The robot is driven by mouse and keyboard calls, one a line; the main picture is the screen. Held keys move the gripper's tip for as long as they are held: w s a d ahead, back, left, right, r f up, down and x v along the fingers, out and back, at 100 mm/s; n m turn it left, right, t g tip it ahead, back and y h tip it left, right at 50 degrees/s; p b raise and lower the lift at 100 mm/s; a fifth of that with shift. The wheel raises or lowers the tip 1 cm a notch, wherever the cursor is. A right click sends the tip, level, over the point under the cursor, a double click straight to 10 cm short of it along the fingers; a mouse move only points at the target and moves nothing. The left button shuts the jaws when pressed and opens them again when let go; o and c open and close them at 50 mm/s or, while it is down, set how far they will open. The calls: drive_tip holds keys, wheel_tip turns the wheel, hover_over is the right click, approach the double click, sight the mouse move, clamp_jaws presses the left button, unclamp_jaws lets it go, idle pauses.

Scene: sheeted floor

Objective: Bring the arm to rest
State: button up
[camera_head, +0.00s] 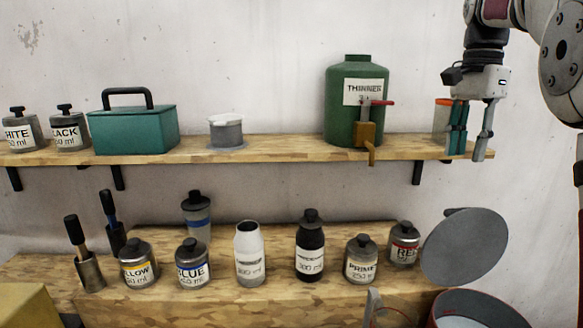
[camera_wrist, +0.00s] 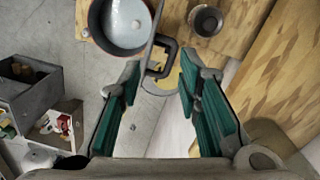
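My gripper (camera_head: 470,154) hangs pointing down at the right end of the upper shelf (camera_head: 280,150), in front of the white wall in the head view. Its fingers reach about the shelf's height in the picture. In the wrist view my gripper (camera_wrist: 160,68) has its two teal-padded fingers spread apart, with nothing held between them. A clear jar with an orange rim (camera_head: 441,112) shows just left of the fingers, partly hidden by them; I cannot tell the gap between them.
A green thinner tank (camera_head: 342,120) with a tap stands left of my gripper. Below are a grey round lid (camera_head: 465,248), a pot (camera_head: 480,312), and a lower bench (camera_head: 200,310) with several bottles. The wrist view shows a grey bin (camera_wrist: 30,95) on the floor.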

drive_tip(key=s+a+f+n+t, duration=0.2)
drive_tip(key=s+a+f+n, duration=0.2)
drive_tip(key=s, duration=0.4)
drive_tip(key=s+a+f+n+t, duration=0.2)
drive_tip(key=s+a+f+n, duration=0.3)
drive_tip(key=s, duration=0.4)
drive_tip(key=s+a+f+n+t, duration=0.1)
drive_tip(key=s+a+f+n, duration=0.4)
drive_tip(key=s, duration=0.4)
drive_tip(key=shift+s+f+t, duration=0.15)
drive_tip(key=shift+s+t, duration=0.05)
drive_tip(key=shift+t, duration=0.2)
